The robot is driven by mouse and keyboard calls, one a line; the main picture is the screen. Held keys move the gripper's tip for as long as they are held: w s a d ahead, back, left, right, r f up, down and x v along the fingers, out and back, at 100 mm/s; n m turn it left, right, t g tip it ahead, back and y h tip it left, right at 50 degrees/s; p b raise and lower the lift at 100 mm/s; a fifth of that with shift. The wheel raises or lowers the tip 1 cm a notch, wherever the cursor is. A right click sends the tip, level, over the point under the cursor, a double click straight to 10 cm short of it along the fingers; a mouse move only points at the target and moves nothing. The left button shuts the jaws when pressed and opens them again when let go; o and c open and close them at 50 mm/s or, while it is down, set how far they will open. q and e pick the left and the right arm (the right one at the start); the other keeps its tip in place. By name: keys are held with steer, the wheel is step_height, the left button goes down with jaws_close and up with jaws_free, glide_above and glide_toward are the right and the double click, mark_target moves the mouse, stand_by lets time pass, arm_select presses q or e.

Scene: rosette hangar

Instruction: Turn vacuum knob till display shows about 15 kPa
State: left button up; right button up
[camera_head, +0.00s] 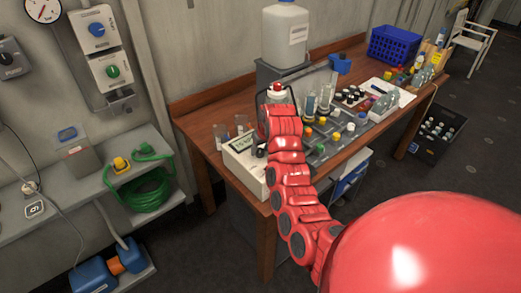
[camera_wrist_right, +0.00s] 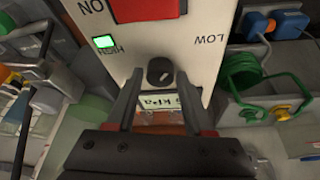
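The vacuum unit is a white box (camera_head: 243,167) at the near left end of the wooden table. Its panel (camera_wrist_right: 208,62) fills the middle of the right wrist view, upside down, with HIGH and LOW marks. The dark round knob (camera_wrist_right: 161,71) has a light pointer line. The display (camera_wrist_right: 160,102) shows "kPa", but my gripper hides part of it and I cannot read its digits. My right gripper (camera_wrist_right: 160,76) is open, its fingers either side of the knob with gaps visible. In the head view, my red right arm covers part of the box. My left gripper is not in view.
A red switch (camera_wrist_right: 147,8) and a lit green lamp (camera_wrist_right: 103,42) are on the panel. The table (camera_head: 216,103) holds a large white jug (camera_head: 285,35), bottles and a blue basket (camera_head: 394,45). A green hose (camera_head: 148,190) lies on the shelf at left.

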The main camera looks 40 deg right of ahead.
steer(key=shift+o, duration=1.2)
steer(key=shift+s+r, duration=0.1)
steer(key=shift+r, duration=0.2)
steer(key=b+v, duration=0.1)
steer(key=v, duration=0.3)
steer(key=shift+s+r, duration=0.1)
steer(key=shift+r, duration=0.3)
steer(key=p+v, duration=0.8)
steer(key=v, duration=0.4)
steer(key=shift+s, duration=0.1)
